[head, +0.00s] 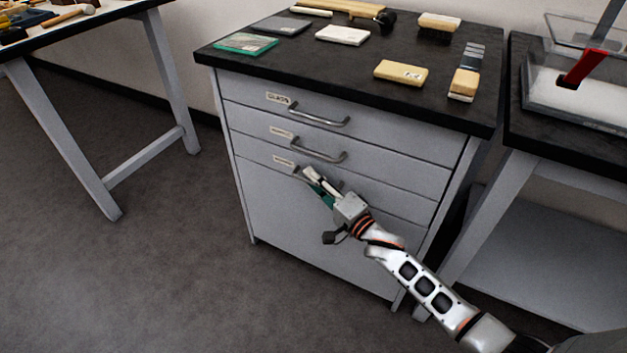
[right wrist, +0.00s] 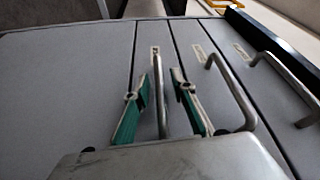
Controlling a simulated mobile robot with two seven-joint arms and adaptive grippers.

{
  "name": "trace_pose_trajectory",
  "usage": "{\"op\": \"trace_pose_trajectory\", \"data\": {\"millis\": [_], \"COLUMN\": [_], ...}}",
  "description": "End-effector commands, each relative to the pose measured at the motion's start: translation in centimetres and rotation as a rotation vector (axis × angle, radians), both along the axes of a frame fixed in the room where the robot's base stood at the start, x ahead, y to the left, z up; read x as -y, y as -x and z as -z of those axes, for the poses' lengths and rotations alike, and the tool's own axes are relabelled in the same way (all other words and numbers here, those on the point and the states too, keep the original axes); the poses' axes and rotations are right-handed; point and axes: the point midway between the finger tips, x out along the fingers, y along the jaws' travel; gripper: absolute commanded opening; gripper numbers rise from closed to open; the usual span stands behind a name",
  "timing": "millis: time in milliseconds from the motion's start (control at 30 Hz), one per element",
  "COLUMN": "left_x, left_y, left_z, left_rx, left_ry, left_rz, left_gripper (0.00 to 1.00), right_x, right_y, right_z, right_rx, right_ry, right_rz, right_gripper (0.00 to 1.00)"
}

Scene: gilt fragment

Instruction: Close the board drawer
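The grey cabinet (head: 300,225) has three drawers with labels and bar handles, one above another. All three fronts look about flush. My right gripper (head: 313,181) is at the lowest handle (head: 299,172), largely covering it in the head view. In the right wrist view the gripper's green-padded fingers (right wrist: 160,100) are apart, one on each side of that handle (right wrist: 158,75), with gaps visible. The middle handle (head: 320,155) and top handle (head: 318,117) are free. My left gripper is out of view.
The cabinet's black top (head: 340,70) holds a green-edged plate (head: 245,43), pale blocks and tools. A side table (head: 85,15) stands left, and a bench (head: 575,145) with a clear box stands right. The floor (head: 130,260) in front is clear.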

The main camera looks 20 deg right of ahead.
Motion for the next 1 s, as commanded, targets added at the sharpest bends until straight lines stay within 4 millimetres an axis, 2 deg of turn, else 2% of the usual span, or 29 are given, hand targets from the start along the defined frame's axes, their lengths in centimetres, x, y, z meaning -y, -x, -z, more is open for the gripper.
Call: {"op": "trace_pose_trajectory", "data": {"millis": [167, 400, 600, 800, 1000], "left_x": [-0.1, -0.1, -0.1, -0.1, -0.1], "left_y": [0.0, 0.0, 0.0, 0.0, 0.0], "left_z": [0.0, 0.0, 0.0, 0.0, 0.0], "left_rx": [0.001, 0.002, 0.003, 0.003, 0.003], "left_ry": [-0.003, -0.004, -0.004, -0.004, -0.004], "left_rz": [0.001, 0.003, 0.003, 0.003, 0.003], "left_gripper": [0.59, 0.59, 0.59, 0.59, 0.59], "right_x": [0.7, 2.0, 3.0, 3.3, 3.3], "right_y": [2.3, 7.1, 10.0, 11.2, 11.3], "right_z": [0.4, 0.7, 0.9, 0.8, 0.8], "right_rx": [-0.004, -0.004, -0.002, 0.000, 0.001], "right_ry": [0.002, 0.002, 0.002, 0.002, 0.002], "right_rz": [0.000, 0.001, 0.002, 0.001, 0.002], "right_gripper": [0.25, 0.25, 0.25, 0.25, 0.25]}}
